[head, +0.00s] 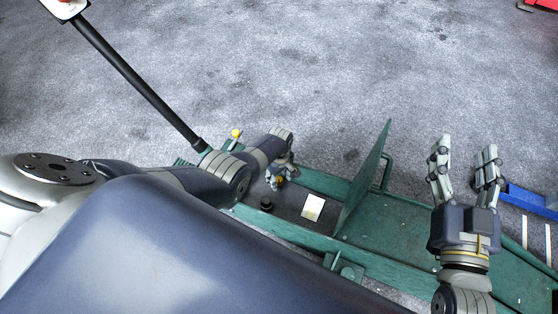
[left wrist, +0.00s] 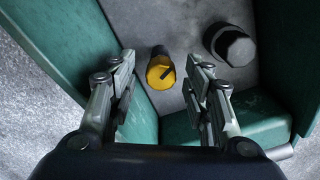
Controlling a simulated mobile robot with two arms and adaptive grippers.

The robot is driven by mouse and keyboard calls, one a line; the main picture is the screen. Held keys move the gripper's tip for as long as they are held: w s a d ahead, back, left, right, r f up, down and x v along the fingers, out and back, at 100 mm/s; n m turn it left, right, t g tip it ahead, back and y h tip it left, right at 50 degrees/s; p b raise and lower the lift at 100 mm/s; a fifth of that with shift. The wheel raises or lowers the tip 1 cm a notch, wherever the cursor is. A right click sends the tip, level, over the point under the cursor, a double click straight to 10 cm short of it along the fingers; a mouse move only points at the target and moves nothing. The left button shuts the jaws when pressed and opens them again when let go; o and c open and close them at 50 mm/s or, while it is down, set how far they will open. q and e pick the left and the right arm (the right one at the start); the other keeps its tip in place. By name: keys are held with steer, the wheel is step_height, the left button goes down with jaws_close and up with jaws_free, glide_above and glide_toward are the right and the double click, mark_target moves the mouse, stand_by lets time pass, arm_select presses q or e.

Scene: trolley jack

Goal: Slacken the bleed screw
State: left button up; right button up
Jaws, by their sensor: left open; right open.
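The bleed screw, a small knob with a yellow top and a dark mark on it (left wrist: 161,73), stands on the grey surface inside the green frame of the trolley jack (head: 390,225). In the left wrist view it lies between and beyond the fingers of my left gripper (left wrist: 160,95), which is open and does not visibly touch it. In the head view my left gripper (head: 279,174) reaches down over the jack, with a bit of the yellow top (head: 280,180) showing by its fingers. My right gripper (head: 466,170) is open and empty above the jack's right part.
A black hexagonal plug (left wrist: 233,46) stands right of the yellow-topped screw. A green cover plate (head: 365,180) stands upright mid-jack. A black handle (head: 140,90) slants up to the left, near a yellow knob (head: 236,133). A blue object (head: 530,201) lies at right.

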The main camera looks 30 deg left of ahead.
mark_target(279, 179)
arm_select(q)
step_height(279, 179, up, 11)
steer(key=shift+r, duration=0.2)
stand_by(0.6)
stand_by(0.5)
